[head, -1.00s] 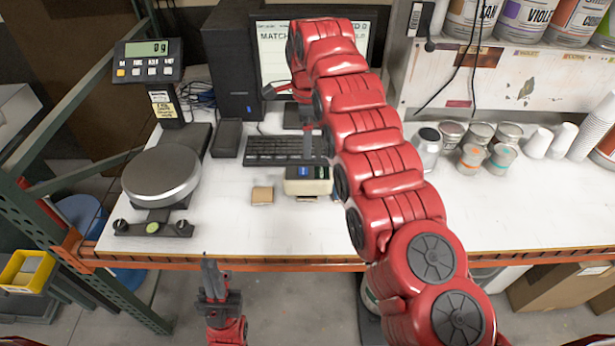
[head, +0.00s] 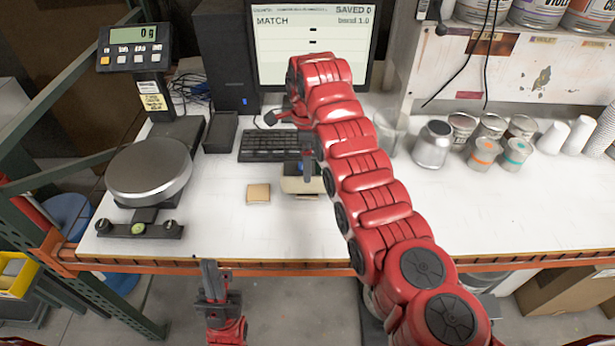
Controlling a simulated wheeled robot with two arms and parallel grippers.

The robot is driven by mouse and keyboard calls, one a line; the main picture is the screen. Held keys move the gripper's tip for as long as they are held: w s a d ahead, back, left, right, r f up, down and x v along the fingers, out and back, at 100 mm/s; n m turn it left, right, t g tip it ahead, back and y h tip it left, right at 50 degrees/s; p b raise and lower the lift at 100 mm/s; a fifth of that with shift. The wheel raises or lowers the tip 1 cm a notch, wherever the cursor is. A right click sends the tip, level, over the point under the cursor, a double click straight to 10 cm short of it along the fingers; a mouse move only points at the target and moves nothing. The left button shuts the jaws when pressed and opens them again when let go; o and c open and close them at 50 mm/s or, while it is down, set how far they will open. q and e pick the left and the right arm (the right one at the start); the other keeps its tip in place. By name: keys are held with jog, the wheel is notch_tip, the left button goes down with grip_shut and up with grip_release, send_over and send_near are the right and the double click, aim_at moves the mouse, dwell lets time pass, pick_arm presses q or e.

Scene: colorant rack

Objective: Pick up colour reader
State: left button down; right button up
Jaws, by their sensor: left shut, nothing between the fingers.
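The colour reader (head: 299,186) is a small beige block with a dark top on the white bench, in front of the keyboard. My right arm reaches over the bench from the lower right. My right gripper (head: 307,165) points down at the colour reader and hides part of it. Whether its fingers are apart or touch the reader is unclear. My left gripper (head: 209,266) is shut and empty, pointing up in front of the bench's front edge, well away from the reader.
A small tan block (head: 258,193) lies just left of the reader. A scale (head: 149,170) stands at left, the keyboard (head: 268,147) and monitor (head: 310,45) behind. Several cans and white cups stand at right, near a metal can (head: 432,146). The front middle of the bench is clear.

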jog(key=shift+w+f, duration=0.1)
jog(key=shift+f, duration=0.7)
jog(key=shift+f+p, duration=0.25)
jog(key=shift+p, duration=0.15)
jog(key=f+p, duration=0.1)
jog(key=f, duration=0.1)
jog(key=f+p, duration=0.1)
jog(key=shift+w+f, duration=0.2)
jog(key=shift+f, duration=0.15)
jog(key=shift+d+f, duration=0.1)
jog(key=shift+f, duration=0.55)
jog(key=shift+c, duration=0.2)
jog(key=shift+r, duration=0.1)
grip_shut()
